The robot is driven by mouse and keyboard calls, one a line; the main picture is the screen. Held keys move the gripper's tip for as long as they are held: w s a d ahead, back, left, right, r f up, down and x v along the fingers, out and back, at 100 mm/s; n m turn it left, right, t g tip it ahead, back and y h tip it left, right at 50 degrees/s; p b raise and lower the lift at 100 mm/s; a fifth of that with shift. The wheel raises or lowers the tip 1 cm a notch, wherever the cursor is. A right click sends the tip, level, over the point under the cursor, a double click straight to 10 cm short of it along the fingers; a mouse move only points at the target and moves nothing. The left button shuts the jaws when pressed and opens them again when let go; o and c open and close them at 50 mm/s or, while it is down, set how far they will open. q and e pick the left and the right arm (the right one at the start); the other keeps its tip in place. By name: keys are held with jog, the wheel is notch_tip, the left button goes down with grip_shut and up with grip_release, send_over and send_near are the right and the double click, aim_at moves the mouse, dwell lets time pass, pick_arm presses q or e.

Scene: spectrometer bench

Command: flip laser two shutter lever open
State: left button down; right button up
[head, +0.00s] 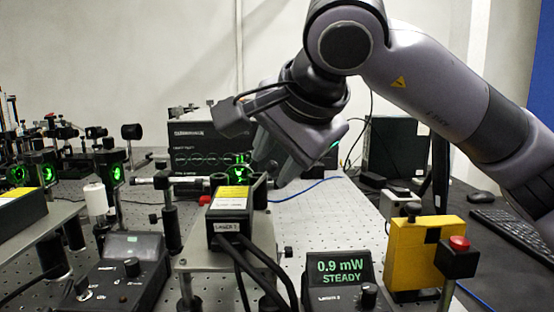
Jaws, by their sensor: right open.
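The laser two box (230,231), black with a yellow label on top and a white label at its front, stands on a grey plate at the middle of the head view. My right gripper (268,172) comes down from the upper right, just behind the far end of this box. Its jaws are open and tilted down to the left, with the fingertips close to small dark parts there. I cannot make out the shutter lever or its position; the fingers and dark mounts crowd that spot. Green light glows beside the fingertips. My left gripper is not in view.
A display (338,270) reads "0.9 mW STEADY" in front. A yellow box (420,250) with a red button beside it stands to the right. A black controller (118,272) and another laser box (20,212) are on the left. Optic mounts crowd the back left.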

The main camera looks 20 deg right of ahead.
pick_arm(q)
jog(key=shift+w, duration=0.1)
pick_arm(e)
grip_shut()
jog(key=d+f+y+b, duration=0.1)
jog(key=b, duration=0.2)
jog(key=shift+f+m+t+y+b, duration=0.25)
jog(key=shift+m+t+y+b, duration=0.05)
jog(key=shift+m+t+b, duration=0.1)
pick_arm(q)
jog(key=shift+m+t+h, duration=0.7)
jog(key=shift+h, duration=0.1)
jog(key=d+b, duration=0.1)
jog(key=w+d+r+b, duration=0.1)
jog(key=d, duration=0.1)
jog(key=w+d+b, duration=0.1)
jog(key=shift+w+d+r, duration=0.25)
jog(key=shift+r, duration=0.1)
pick_arm(e)
jog(key=shift+s+d+f+m+t+y, duration=0.15)
jog(key=shift+d+m+t+y, duration=0.1)
jog(key=shift+y, duration=0.25)
jog(key=shift+s+d+f+m+t+y, duration=0.15)
jog(key=shift+m+t+y, duration=0.1)
jog(key=shift+y, duration=0.25)
jog(key=shift+w, duration=0.1)
grip_release()
